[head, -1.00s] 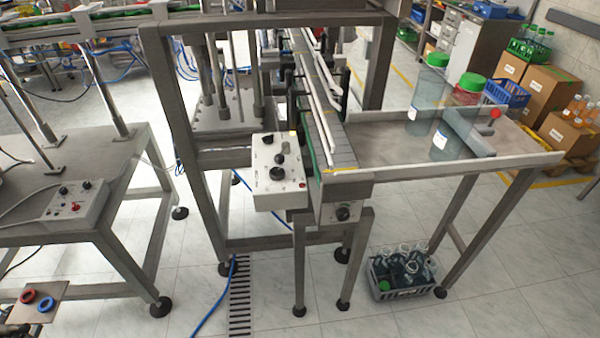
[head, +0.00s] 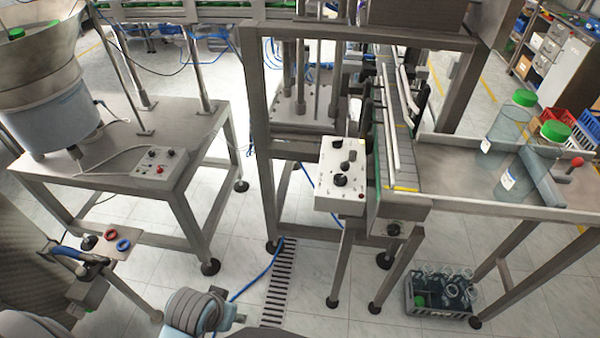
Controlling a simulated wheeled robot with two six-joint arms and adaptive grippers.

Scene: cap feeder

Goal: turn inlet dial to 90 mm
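A black knob (head: 393,229) sits on the front end plate of the conveyor (head: 402,165). A pale control box (head: 340,176) beside the conveyor's left side carries black knobs, the largest near its middle, and a small red button low on the right. I cannot tell which knob is the inlet dial, and scale marks are too small to read. Part of my arm shows at the bottom edge left of centre, well below the box and apart from it. Neither of my grippers shows.
A side table (head: 462,182) holds clear jars with green lids and a red-knobbed lever. A crate of bottles (head: 442,290) stands on the floor below. A smaller control box (head: 158,163) sits on the left table. Open floor and a drain grate (head: 279,285) lie in front.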

